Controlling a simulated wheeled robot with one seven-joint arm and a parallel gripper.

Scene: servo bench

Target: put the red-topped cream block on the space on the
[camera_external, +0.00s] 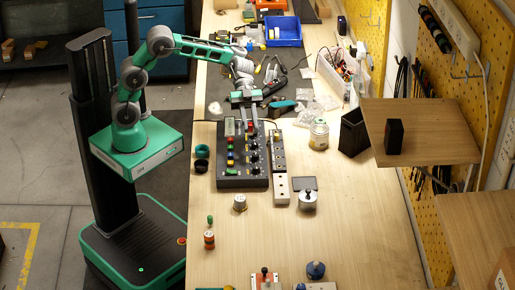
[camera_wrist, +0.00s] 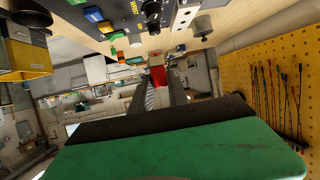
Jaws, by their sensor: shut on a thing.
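My gripper (camera_external: 248,130) is above the far end of the dark control box with coloured buttons, fingers reaching toward the camera. In the wrist view its two long dark fingers (camera_wrist: 160,82) are closed around a small block with a red face (camera_wrist: 158,76) and a paler part beyond it; this looks like the red-topped cream block. In the external view the block is too small and too close to the fingertips to make out clearly. The task line names no full target, so I cannot tell which space is meant.
The control box (camera_external: 228,180) stands on the wooden bench (camera_external: 350,220), with a grey strip (camera_external: 278,150) to its right. A jar (camera_external: 319,135), a black bin (camera_external: 353,132), a metal pot (camera_external: 307,201) and a blue tray (camera_external: 283,30) stand around. The front middle of the bench is largely clear.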

